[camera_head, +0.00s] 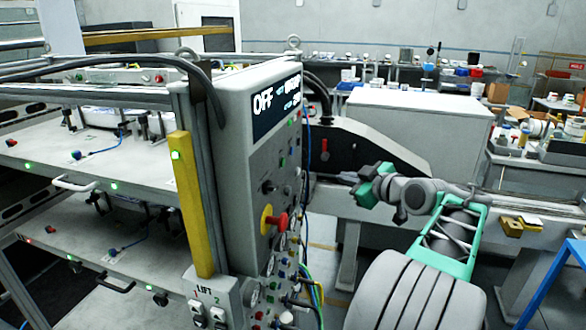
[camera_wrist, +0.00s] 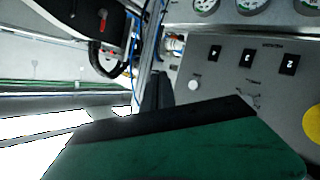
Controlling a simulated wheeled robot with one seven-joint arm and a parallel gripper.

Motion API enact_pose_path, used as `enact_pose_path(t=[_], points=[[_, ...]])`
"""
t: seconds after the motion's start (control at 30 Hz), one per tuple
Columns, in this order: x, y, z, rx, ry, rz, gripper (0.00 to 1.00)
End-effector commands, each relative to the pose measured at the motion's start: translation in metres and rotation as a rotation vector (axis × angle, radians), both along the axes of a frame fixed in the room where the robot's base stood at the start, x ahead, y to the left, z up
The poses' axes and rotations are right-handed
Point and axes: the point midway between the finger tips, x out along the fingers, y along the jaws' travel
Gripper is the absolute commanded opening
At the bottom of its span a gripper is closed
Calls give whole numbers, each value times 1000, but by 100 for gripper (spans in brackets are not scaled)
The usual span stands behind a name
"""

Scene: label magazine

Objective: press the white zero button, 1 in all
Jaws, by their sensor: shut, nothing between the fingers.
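In the head view my gripper (camera_head: 366,184) is in the air to the right of the grey control cabinet (camera_head: 235,130). I cannot pick out the white button in the head view.
A red knob on a yellow disc (camera_head: 275,220) sticks out of the cabinet face. Cables and hoses (camera_head: 312,290) hang below it. The wrist view shows gauges (camera_wrist: 250,5) and a yellow disc (camera_wrist: 312,123) on the panel.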

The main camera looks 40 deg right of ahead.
Motion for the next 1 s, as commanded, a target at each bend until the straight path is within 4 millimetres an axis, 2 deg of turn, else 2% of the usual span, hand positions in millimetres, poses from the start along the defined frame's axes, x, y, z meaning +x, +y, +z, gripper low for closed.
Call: enact_pose_path(t=[0.27,0.67,0.8,1.0], points=[[4,3,0,2,1,1,0],[47,37,3,1,0,3,0],[61,48,-3,0,0,2,0],[69,54,-1,1,1,-1,0]])
